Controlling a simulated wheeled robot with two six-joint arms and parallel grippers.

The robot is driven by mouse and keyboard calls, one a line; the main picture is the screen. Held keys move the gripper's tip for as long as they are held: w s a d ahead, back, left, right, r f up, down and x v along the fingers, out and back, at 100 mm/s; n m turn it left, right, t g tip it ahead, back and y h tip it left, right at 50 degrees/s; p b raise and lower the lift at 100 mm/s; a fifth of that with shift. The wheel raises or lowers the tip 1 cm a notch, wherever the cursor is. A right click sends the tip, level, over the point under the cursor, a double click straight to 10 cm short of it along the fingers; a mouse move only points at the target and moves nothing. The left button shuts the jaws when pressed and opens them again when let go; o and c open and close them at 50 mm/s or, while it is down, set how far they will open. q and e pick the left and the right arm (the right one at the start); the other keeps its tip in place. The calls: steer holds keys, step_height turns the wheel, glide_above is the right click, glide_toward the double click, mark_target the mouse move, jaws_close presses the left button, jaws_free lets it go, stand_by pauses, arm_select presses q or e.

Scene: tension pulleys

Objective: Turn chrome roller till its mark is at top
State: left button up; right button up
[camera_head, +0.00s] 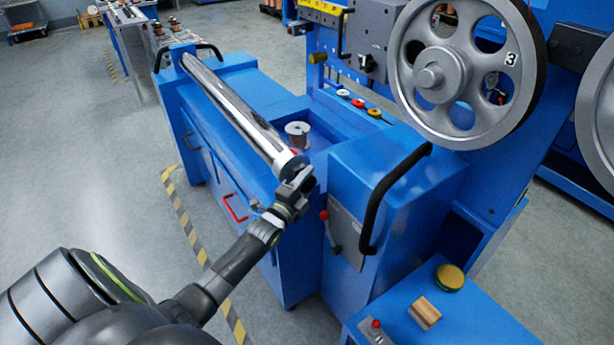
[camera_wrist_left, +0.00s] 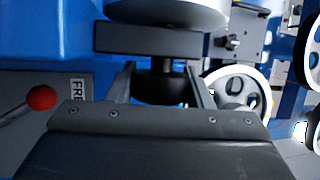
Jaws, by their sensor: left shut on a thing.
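The chrome roller (camera_head: 240,115) lies along the top of the blue machine, running from back left to front right. My left gripper (camera_head: 298,184) is at its near end. In the left wrist view its fingers (camera_wrist_left: 165,90) are shut on a dark crank knob (camera_wrist_left: 167,78). The knob joins a dark crank arm (camera_wrist_left: 150,40) in front of the roller's pale end (camera_wrist_left: 168,12). I cannot make out the roller's mark in either view. The right gripper is not in view.
A lever with a red knob (camera_head: 323,214) is on the blue housing right of my gripper; in the left wrist view the red knob (camera_wrist_left: 41,97) is at left, beside a partly hidden label. A black handle (camera_head: 378,205) and a large spoked wheel (camera_head: 460,75) are further right.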

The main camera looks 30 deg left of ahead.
arm_select(q)
steer(key=shift+f+n+t+b, duration=0.15)
steer(key=shift+n+t+b, duration=0.15)
steer(key=shift+t+b, duration=0.25)
steer(key=shift+t, duration=0.35)
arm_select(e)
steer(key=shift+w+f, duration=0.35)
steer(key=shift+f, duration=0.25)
arm_select(q)
steer(key=o, duration=1)
steer(key=v, duration=1.7)
steer(key=shift+s+d+b, duration=0.15)
steer(key=shift+s+b, duration=0.1)
steer(key=shift+b, duration=0.2)
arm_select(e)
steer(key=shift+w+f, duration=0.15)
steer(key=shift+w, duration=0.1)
